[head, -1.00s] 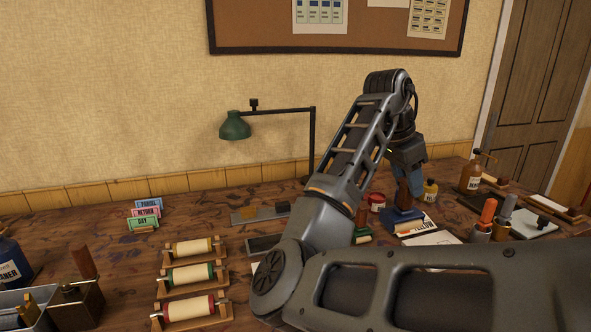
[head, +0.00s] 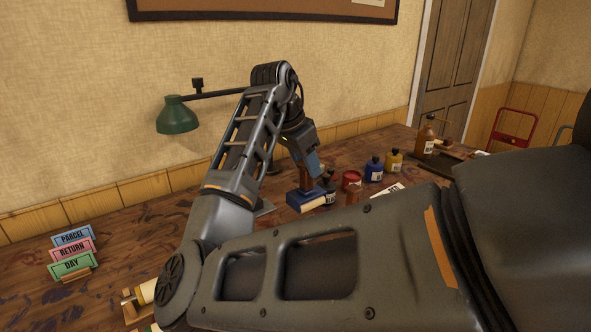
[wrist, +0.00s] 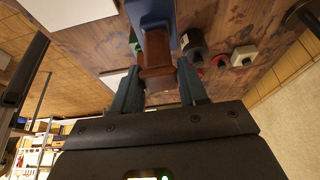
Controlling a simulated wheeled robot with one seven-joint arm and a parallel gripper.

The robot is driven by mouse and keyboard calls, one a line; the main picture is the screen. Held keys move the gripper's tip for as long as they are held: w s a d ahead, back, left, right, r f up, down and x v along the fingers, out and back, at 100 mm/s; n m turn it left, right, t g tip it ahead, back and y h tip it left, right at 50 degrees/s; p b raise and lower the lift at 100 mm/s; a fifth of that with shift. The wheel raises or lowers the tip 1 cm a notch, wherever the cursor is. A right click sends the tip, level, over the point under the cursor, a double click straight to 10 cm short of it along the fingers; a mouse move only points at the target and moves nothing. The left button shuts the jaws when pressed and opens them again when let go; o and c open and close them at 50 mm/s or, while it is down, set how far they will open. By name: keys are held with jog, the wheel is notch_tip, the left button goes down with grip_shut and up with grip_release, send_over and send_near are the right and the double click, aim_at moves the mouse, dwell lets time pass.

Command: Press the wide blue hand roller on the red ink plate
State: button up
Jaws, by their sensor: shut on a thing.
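My gripper (head: 309,172) is shut on the brown handle of the wide blue hand roller (head: 294,198), which is over the bench behind my forearm. The roller has a blue body and a pale cylinder. In the wrist view my gripper (wrist: 160,70) has its two blue fingers on either side of the brown handle, and the blue roller body (wrist: 151,12) runs off the top edge. I cannot make out the red ink plate. I cannot tell whether the roller touches anything below it.
A red jar (head: 352,179), a blue bottle (head: 374,170) and a yellow bottle (head: 394,161) stand right of the roller. A green lamp (head: 178,116) hangs at the left. Parcel, return and day signs (head: 72,263) stand at the front left. My forearm hides much of the bench.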

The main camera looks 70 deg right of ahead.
aim_at(302, 183)
jog(key=shift+f+b, duration=2.6)
jog(key=shift+f, duration=0.65)
jog(key=shift+f, duration=0.65)
jog(key=shift+r+p, duration=3.1)
jog(key=shift+r, duration=0.55)
